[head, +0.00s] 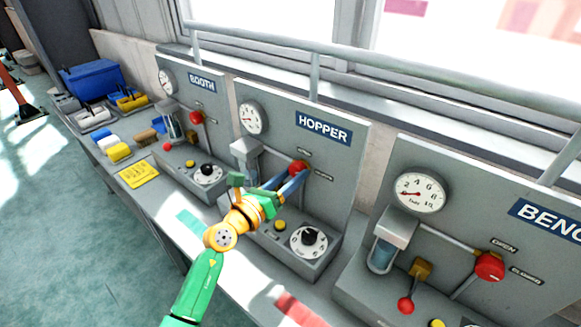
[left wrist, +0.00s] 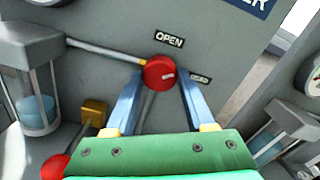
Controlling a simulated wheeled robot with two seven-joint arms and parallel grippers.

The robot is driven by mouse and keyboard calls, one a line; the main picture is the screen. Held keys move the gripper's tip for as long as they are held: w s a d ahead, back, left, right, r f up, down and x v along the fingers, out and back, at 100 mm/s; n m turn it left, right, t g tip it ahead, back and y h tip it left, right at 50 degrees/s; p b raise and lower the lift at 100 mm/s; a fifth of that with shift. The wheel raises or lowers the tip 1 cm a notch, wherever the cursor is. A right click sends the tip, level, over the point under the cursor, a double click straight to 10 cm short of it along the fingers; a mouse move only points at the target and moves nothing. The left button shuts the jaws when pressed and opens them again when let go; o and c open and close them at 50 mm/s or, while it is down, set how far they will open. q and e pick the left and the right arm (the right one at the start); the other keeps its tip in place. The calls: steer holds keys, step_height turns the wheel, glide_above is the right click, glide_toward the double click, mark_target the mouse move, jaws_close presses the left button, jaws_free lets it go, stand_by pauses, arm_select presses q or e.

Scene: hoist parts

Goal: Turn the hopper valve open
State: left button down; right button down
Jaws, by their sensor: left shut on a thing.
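The hopper valve has a round red knob (head: 298,167) on the grey panel under the sign HOPPER (head: 324,128). My left gripper (head: 288,180) reaches up to it from the front left. In the left wrist view the blue fingers (left wrist: 160,85) stand on either side of the red knob (left wrist: 159,72), shut on it. A grey bar runs down from the knob between the fingers. My right gripper is not in view.
A booth panel (head: 223,112) stands at the left and a bench panel (head: 440,165) at the right, each with a similar red valve. A dial (head: 309,239) sits below the hopper valve. A rail (head: 400,68) runs above. A blue bin (head: 90,78) is far left.

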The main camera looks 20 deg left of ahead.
arm_select(q)
steer(key=n+p, duration=0.3)
steer(key=n, duration=0.2)
steer(key=shift+r+n+p, duration=0.15)
steer(key=shift+n+p, duration=0.15)
steer(key=shift+p, duration=0.1)
steer(key=n+p, duration=0.1)
steer(key=n, duration=0.2)
steer(key=shift+n+p, duration=0.7)
steer(key=shift+n, duration=0.5)
steer(key=shift+c, duration=1.3)
jaws_free()
steer(key=shift+d, duration=0.15)
